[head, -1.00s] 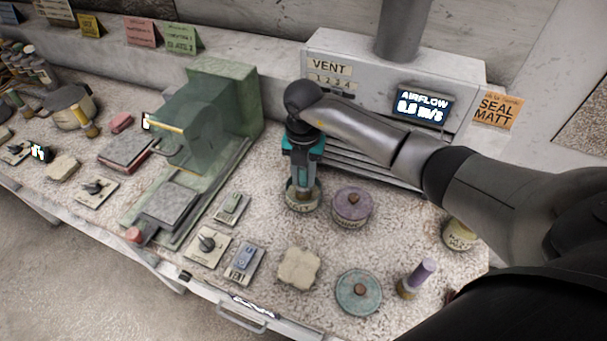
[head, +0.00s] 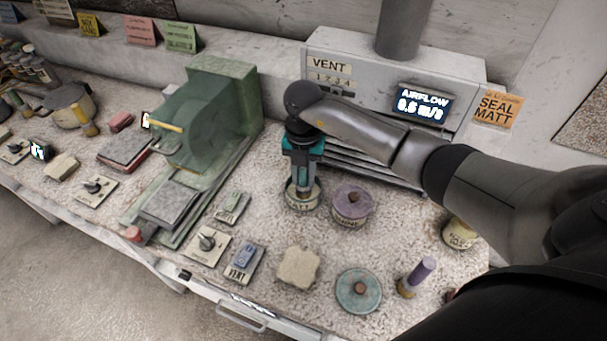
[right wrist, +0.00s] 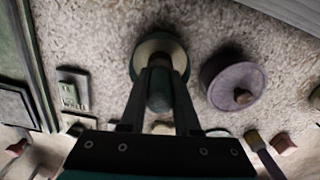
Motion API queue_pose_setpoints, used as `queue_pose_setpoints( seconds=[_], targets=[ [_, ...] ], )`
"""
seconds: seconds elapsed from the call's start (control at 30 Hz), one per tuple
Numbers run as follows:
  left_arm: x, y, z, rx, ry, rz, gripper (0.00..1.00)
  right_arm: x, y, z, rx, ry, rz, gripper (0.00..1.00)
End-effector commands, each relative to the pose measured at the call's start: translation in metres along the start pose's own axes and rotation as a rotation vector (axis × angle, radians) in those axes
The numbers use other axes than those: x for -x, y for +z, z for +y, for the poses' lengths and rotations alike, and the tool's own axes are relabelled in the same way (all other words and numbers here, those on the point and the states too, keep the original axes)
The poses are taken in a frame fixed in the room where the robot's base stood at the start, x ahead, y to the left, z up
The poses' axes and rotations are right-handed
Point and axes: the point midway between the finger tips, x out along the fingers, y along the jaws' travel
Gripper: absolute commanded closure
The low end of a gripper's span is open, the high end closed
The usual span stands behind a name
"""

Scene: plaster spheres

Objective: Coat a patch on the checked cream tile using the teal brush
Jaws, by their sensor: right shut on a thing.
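My right gripper (head: 302,172) points down and is shut on the teal brush (right wrist: 159,92). Only the brush's handle shows between the fingers. A cream, scallop-edged block (head: 299,267) lies on the bench in front of the pot. I cannot make out a check pattern on it, nor surely pick out the checked cream tile. My left gripper is not in view.
A purple-lidded pot (head: 352,206) stands close right of the brush pot. A teal lid (head: 359,291) and a purple-handled brush (head: 420,274) are nearer the front. A green machine (head: 205,120) rises at left; the vent box (head: 330,80) stands behind.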

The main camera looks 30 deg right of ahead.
Motion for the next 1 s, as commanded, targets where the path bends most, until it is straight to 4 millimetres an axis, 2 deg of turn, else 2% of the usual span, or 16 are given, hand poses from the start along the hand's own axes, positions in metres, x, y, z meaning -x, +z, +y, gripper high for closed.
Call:
queue_pose_setpoints(
  seconds=[0.47, 1.0],
  targets=[
    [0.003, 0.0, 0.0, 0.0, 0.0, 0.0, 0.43, 0.002, -0.001, -0.001, 0.0, -0.002, 0.002, 1.0],
    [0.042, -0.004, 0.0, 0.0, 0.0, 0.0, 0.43, 0.046, 0.0, 0.0, 0.001, 0.001, 0.001, 1.0]
  ],
)
